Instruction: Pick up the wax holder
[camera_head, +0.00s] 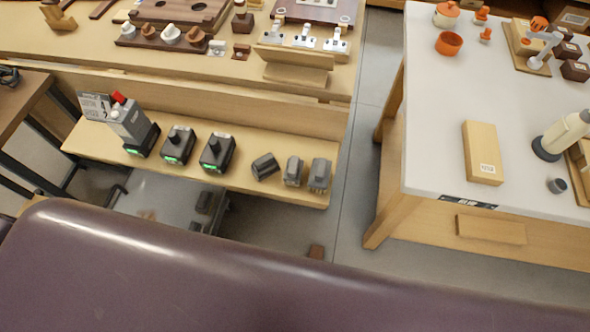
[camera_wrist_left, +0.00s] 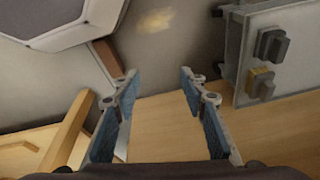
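I cannot tell for sure which object is the wax holder. A dark wooden rack (camera_head: 160,40) holding white and brown rounded pieces lies on the wooden bench at the upper left of the head view. A small dark brown block with a knob (camera_head: 242,20) stands to its right. My left gripper (camera_wrist_left: 158,95) shows in the left wrist view with its two blue-padded fingers spread apart and nothing between them. A pale wooden surface lies beyond the fingers. Neither gripper shows in the head view, and my right gripper is in no view.
The lower shelf holds dark chargers (camera_head: 178,145) and several grey batteries (camera_head: 319,175). The white table (camera_head: 430,110) at right bears a tan box (camera_head: 482,152) and orange pots (camera_head: 449,43). Floor (camera_head: 365,160) is free between bench and table. A grey box with dark knobs (camera_wrist_left: 275,50) stands right of my left gripper.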

